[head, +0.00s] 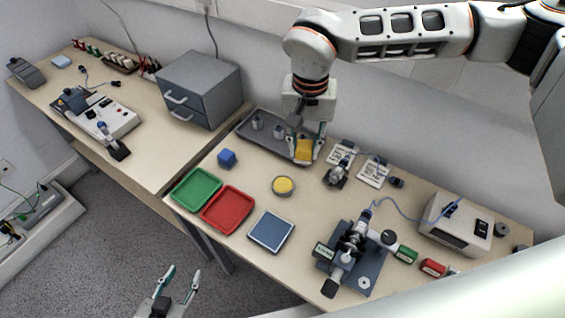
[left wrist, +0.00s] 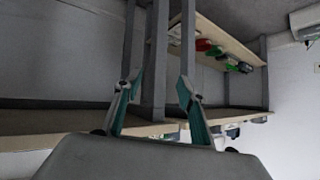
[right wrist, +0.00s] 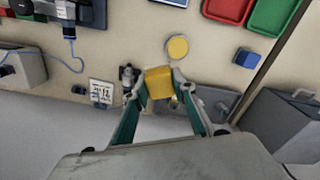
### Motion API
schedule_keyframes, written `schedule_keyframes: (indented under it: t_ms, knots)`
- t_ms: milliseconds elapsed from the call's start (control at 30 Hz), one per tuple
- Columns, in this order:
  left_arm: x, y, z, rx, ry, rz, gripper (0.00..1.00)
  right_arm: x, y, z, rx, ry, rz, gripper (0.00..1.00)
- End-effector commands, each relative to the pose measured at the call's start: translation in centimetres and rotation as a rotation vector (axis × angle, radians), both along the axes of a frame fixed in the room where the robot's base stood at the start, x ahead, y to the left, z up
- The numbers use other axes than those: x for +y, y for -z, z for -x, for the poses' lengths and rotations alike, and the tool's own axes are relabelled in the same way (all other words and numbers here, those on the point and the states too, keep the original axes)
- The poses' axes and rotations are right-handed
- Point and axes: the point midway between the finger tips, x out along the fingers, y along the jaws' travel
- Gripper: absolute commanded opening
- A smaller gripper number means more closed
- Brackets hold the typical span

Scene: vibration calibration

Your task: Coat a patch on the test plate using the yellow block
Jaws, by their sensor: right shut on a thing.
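The yellow block (head: 304,149) is held between the fingertips of my right gripper (head: 308,154), beside the front right part of the grey tray. In the right wrist view the block (right wrist: 159,82) sits between both fingers. I cannot tell whether it touches the tray or bench. A blue-grey square plate with a light rim (head: 271,232), likely the test plate, lies flat near the bench's front edge. A round dish with a yellow top (head: 283,186) stands between the block and that plate. My left gripper (head: 181,282) is open and empty, low in front of the bench.
A grey tray (head: 242,128) holds small metal weights. A blue cube (head: 227,158), green tray (head: 196,188) and red tray (head: 228,209) lie left of the dish. A clamp device (head: 352,250) stands at right, cabled to a white box (head: 455,229). Grey drawers (head: 200,88) stand behind left.

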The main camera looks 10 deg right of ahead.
Motion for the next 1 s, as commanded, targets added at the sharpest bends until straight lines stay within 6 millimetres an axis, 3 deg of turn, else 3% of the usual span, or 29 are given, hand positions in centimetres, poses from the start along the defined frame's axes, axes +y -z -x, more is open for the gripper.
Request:
schedule_keyframes:
  t_ms: [33, 100, 267, 467, 1000]
  knots:
    - [0.2, 1.6, 0.4, 0.011, 0.0, -0.004, 0.4, 1.5, 2.0, -0.1, 0.009, 0.041, 0.001, 0.09]
    - [0.3, 2.2, 0.4, 0.014, -0.001, -0.009, 0.4, 3.0, 3.1, -0.3, 0.01, 0.103, 0.0, 0.09]
    - [0.5, 2.2, 0.1, 0.004, -0.001, -0.013, 0.4, 4.8, 4.1, -0.5, 0.009, 0.182, -0.002, 0.09]
    - [0.7, 2.2, -0.2, -0.002, -0.001, -0.016, 0.4, 4.9, 4.7, -0.5, 0.007, 0.193, -0.003, 0.09]
    - [1.3, 4.6, -0.1, 0.009, 0.003, -0.045, 0.4, 4.9, 9.7, -0.4, 0.012, 0.191, -0.003, 0.09]
